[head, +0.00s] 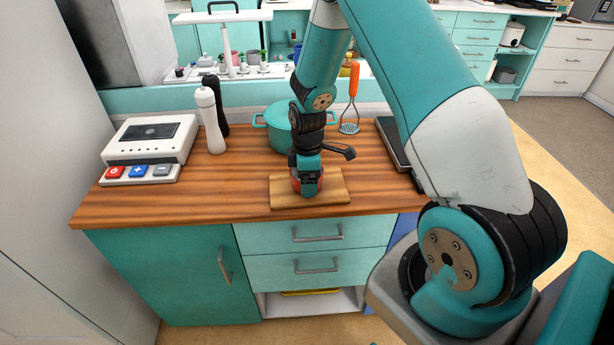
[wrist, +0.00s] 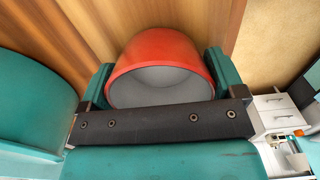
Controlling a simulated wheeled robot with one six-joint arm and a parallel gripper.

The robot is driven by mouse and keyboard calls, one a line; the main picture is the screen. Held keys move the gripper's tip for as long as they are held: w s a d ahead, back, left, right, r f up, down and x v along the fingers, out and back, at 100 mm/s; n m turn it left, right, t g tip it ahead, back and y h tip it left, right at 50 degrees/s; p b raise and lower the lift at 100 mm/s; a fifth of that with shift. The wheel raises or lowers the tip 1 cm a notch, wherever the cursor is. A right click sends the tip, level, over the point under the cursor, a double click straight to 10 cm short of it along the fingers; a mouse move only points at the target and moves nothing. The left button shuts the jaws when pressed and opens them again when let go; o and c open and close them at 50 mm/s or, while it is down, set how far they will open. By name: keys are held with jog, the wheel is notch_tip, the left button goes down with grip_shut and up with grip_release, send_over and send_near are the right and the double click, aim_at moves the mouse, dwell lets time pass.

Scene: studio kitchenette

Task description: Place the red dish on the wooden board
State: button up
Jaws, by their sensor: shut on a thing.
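The red dish (wrist: 160,52) has a pale grey inside and sits between the two fingers of my gripper (wrist: 160,85) in the wrist view. The gripper is shut on it. In the head view my gripper (head: 308,186) is over the wooden board (head: 335,194), and a little of the red dish (head: 295,182) shows beside it. The board is a light wood rectangle near the counter's front edge. Whether the dish touches the board is hidden by the gripper.
A teal pot (head: 277,130) stands just behind the board. White and black bottles (head: 210,120) and a white device with buttons (head: 150,145) stand to the left. A dark flat appliance (head: 393,145) lies to the right. The wooden counter (head: 235,190) is clear left of the board.

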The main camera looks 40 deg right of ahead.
jog(key=shift+f, duration=0.2)
jog(key=o, duration=0.8)
jog(key=shift+r, duration=0.55)
notch_tip(320, 180, up, 11)
jog(key=b, duration=0.1)
jog(key=s+a+r, duration=0.2)
jog(key=a+r, duration=0.3)
jog(key=a, duration=0.1)
jog(key=s+a+r+m+y, duration=0.1)
jog(key=s+a+r, duration=0.2)
jog(key=s+a, duration=0.2)
jog(key=s+a+r+m+y, duration=0.1)
jog(key=s+a+r, duration=0.2)
jog(key=s+a, duration=0.3)
jog(key=s+a+r+m+y, duration=0.2)
jog(key=s+a, duration=0.4)
jog(key=s, duration=0.4)
jog(key=shift+a+r, duration=0.1)
jog(key=shift+r, duration=0.65)
